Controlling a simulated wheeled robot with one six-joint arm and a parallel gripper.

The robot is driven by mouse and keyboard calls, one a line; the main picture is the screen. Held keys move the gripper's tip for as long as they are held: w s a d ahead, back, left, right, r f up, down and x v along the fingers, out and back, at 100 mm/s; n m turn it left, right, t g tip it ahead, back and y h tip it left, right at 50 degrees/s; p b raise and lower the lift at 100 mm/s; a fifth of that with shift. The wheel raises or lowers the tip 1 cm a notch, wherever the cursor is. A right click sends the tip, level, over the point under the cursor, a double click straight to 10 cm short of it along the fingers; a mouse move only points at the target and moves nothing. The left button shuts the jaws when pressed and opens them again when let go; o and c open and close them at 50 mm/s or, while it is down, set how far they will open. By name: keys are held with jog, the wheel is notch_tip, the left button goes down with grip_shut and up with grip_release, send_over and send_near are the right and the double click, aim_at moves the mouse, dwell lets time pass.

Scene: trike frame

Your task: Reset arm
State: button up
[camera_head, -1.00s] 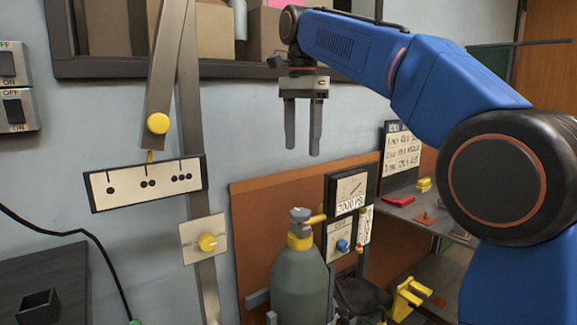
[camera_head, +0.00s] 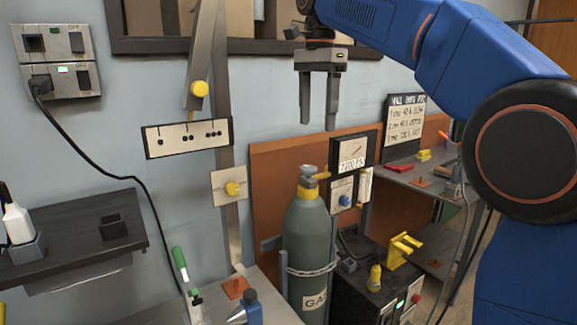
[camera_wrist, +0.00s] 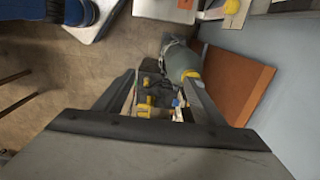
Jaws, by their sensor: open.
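My gripper (camera_head: 318,118) hangs from my blue arm near the top middle of the head view, fingers pointing down. The two dark fingers are apart with nothing between them. The gripper appears in front of the wall and an orange-brown board (camera_head: 275,165), above and just right of the grey-green gas cylinder (camera_head: 307,235). In the wrist view the spread fingers (camera_wrist: 158,88) frame the cylinder (camera_wrist: 181,62) and a yellow-handled item (camera_wrist: 150,107) farther off.
A dark shelf (camera_head: 70,240) is at left. A gauge (camera_head: 352,152) and welder (camera_head: 365,285) stand right of the cylinder. Bare floor (camera_wrist: 95,75) shows in the wrist view.

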jog(key=s+d+f+n+t, duration=0.2)
jog(key=s+d+f+n, duration=0.4)
jog(key=s+d+f, duration=0.7)
jog(key=s+d+f+n+t, duration=0.1)
jog(key=s+d+f, duration=0.3)
jog(key=s+f, duration=0.4)
jog(key=s+d+f+n+t, duration=0.1)
jog(key=s+d+f+n, duration=0.3)
jog(key=s+f, duration=0.5)
notch_tip(320, 180, down, 6)
jog(key=shift+d+r+t, duration=0.15)
jog(key=shift+d+t, duration=0.15)
jog(key=shift+d, duration=0.35)
jog(key=shift+c, duration=0.5)
